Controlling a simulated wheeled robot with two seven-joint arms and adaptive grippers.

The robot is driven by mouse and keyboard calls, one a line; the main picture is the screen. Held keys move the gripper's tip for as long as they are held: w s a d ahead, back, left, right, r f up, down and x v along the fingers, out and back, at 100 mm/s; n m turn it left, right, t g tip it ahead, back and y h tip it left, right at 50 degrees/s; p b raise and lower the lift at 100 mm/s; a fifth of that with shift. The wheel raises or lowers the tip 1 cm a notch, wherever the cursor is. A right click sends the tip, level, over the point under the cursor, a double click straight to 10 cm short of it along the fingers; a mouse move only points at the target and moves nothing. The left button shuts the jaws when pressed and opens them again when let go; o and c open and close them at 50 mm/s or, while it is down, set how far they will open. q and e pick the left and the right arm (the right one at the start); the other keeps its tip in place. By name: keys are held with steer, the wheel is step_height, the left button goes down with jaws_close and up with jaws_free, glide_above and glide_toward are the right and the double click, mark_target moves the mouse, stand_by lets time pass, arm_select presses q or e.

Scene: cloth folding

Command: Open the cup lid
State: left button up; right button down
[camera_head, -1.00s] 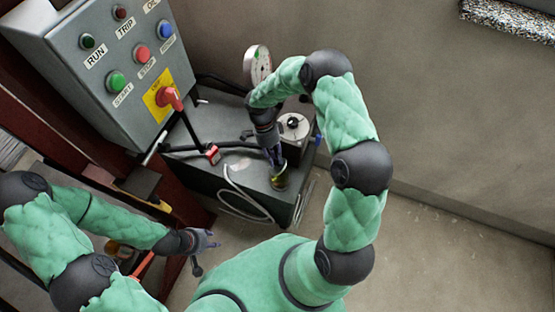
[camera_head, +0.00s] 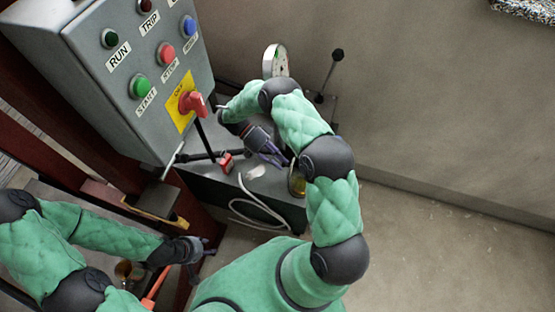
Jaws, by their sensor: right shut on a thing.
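A small yellowish cup (camera_head: 298,184) stands near the front right corner of the grey machine top, partly hidden by my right arm. My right gripper (camera_head: 274,157) is above the machine top, up and left of the cup and apart from it. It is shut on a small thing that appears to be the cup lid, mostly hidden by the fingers. My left gripper (camera_head: 206,246) hangs low left of my body, away from the cup. Its fingers are too small to read.
A grey control box (camera_head: 125,85) with several buttons and a red rotary switch (camera_head: 192,103) stands on the left. A gauge (camera_head: 275,60) and a black-knobbed lever (camera_head: 336,56) are behind my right arm. A white cable (camera_head: 245,213) hangs over the front edge. Floor at right is clear.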

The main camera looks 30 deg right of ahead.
steer(key=shift+a+f, duration=0.2)
steer(key=shift+f, duration=0.1)
steer(key=shift+g, duration=0.3)
steer(key=c, duration=1.1)
jaws_free()
steer(key=shift+h, duration=0.3)
steer(key=shift+r, duration=0.1)
step_height(320, 180, up, 10)
steer(key=shift+c, duration=0.3)
